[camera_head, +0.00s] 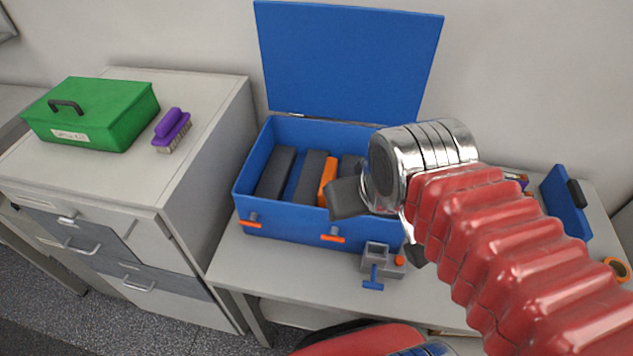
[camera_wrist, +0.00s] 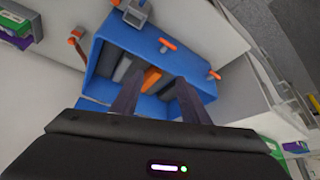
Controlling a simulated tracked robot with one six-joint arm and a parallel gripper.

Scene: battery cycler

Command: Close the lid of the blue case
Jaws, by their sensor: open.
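The blue case (camera_head: 290,228) stands on the table with its lid (camera_head: 348,62) raised upright at the back. Inside it are several dark grey blocks (camera_head: 274,173) and an orange one (camera_head: 327,180). Two orange latches (camera_head: 251,224) are on its front wall. My gripper (camera_head: 345,198) is over the right part of the case, partly hidden by my wrist. In the wrist view my gripper (camera_wrist: 158,95) is open with nothing between its fingers, which point at the inside of the blue case (camera_wrist: 130,42). Whether the fingers touch anything cannot be told.
A grey clamp (camera_head: 376,260) with a blue handle stands in front of the case. A cabinet to the left carries a green box (camera_head: 92,112) and a purple brush (camera_head: 172,130). A blue upright piece (camera_head: 566,203) and an orange tape roll (camera_head: 617,269) are at the right.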

